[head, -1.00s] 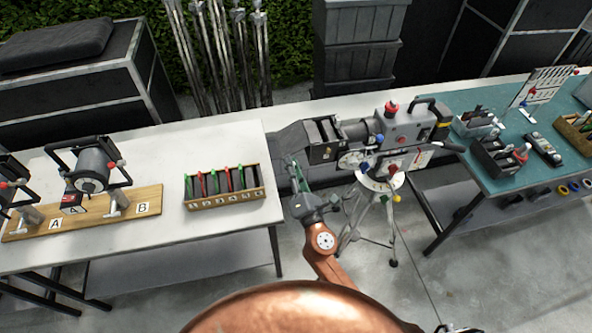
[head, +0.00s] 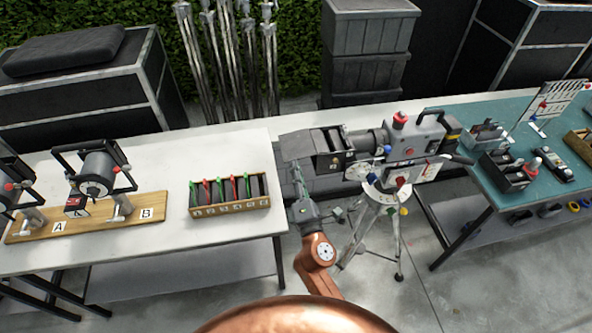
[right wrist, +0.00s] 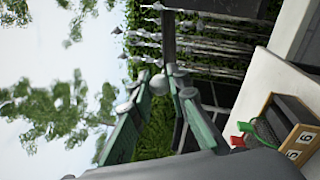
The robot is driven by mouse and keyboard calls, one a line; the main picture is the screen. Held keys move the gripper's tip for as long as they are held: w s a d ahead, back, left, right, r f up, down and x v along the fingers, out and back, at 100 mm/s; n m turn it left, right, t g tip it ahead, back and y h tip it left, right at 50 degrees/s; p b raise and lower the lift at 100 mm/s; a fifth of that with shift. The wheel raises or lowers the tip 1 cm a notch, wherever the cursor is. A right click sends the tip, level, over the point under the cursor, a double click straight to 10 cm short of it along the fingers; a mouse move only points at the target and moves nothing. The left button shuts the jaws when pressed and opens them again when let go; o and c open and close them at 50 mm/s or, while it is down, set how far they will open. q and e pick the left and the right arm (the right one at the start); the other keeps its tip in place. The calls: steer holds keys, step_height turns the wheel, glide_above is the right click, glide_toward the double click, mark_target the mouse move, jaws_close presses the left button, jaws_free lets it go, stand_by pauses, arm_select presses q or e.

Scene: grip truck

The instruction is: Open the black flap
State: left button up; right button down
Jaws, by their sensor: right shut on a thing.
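The camera rig (head: 400,145) stands on a tripod right of the white table, with a dark box (head: 331,155) on its front. The black flap (head: 297,146) sticks out to the left from this box. My right gripper (head: 297,168) reaches up from below, its fingertips at the lower left edge of the flap. It is shut on the flap, though the contact itself is hard to see. In the right wrist view its green fingers (right wrist: 160,92) lean towards each other, and the held part is not clear. My left gripper is not in view.
A white table (head: 240,155) at the left holds a wooden rack (head: 230,209) of coloured clips and a board (head: 90,218) marked A and B. A teal table (head: 490,192) with tools stands at the right. The tripod legs (head: 397,240) are close to my right arm.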

steer(key=c, duration=1.8)
jaws_free()
steer(key=shift+c, duration=0.2)
steer(key=shift+s+d+f, duration=0.1)
steer(key=shift+s+f, duration=0.05)
steer(key=shift+s, duration=0.2)
steer(key=v, duration=1.1)
steer(key=shift+s, duration=0.1)
